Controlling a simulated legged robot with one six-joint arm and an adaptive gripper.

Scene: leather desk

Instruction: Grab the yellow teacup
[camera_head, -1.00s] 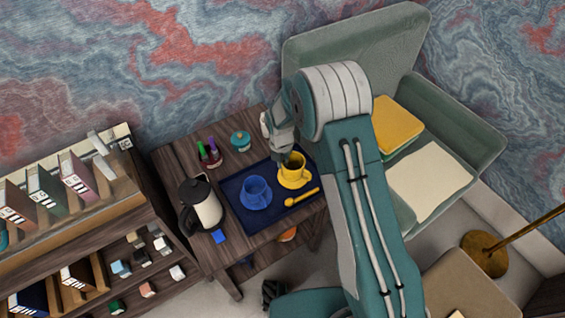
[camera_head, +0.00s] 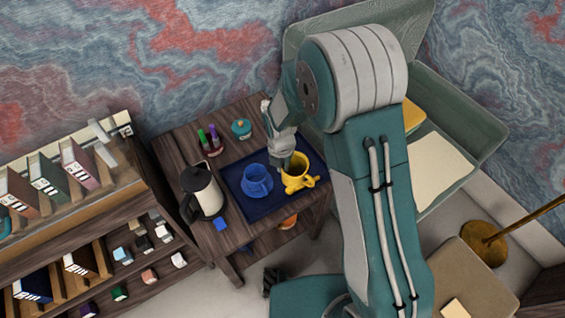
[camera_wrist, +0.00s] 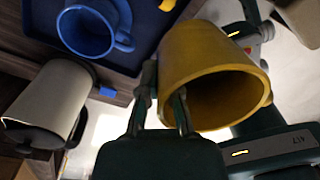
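The yellow teacup (camera_head: 296,182) is at the right part of the blue tray (camera_head: 233,180) in the head view, looking larger and raised above it. In the wrist view the teacup (camera_wrist: 205,58) fills the upper right, tilted, with its opening toward the camera. My gripper (camera_wrist: 163,85) has its two fingers at the cup's left rim, one outside and one at the inner side, and seems closed on the wall. In the head view my gripper (camera_head: 284,160) reaches the cup from above; its fingertips are hard to see. The yellow saucer is mostly hidden.
A blue cup (camera_head: 257,181) stands left of the yellow one, also in the wrist view (camera_wrist: 86,32). A white and black kettle (camera_head: 205,193) stands on the wooden table's left side. A teal lidded pot (camera_head: 241,129) and small bottles (camera_head: 210,140) are behind the tray.

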